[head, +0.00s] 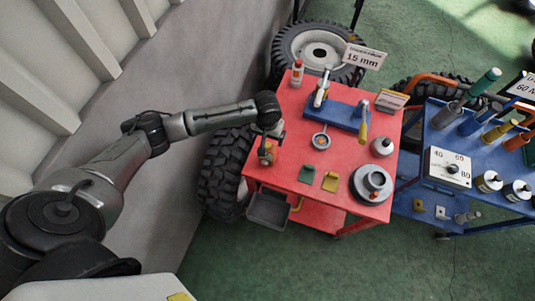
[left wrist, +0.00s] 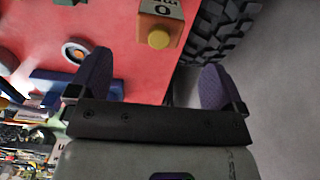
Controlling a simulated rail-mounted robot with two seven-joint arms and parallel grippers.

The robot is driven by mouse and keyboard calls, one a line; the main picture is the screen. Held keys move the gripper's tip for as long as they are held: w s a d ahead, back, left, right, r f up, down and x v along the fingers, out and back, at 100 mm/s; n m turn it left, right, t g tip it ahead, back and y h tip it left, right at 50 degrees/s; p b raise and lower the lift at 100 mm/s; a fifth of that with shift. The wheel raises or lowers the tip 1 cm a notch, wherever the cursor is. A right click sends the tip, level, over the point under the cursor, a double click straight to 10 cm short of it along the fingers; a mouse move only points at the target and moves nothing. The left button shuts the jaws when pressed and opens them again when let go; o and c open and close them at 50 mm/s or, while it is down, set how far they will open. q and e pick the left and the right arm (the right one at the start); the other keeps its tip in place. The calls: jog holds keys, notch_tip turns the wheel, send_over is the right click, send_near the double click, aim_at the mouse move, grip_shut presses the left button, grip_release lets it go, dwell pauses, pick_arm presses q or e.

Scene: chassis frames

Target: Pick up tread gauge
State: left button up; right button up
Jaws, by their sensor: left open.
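In the head view the gauge (head: 265,155) sits at the left edge of the red cart (head: 326,199), partly hidden by my left gripper (head: 269,133). In the left wrist view my left gripper (left wrist: 156,82) is open, its two purple-padded fingers apart with nothing between them. The gauge lies beyond the fingertips, between them sideways, apart from both. My right gripper is not in view.
The red cart carries a blue stand (head: 343,117), a spray can (head: 297,72), a round grey part (head: 372,183) and small pads. A grey bin (head: 268,210) hangs at its front. A big tyre (head: 224,170) stands close left. A blue cart (head: 455,140) is right.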

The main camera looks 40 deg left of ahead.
aim_at(268, 149)
pick_arm(q)
jog(key=shift+w+f, duration=0.15)
jog(key=shift+f, duration=4.95)
jog(key=c, duration=1.1)
jog(key=shift+r, duration=0.1)
jog(key=shift+c, duration=0.2)
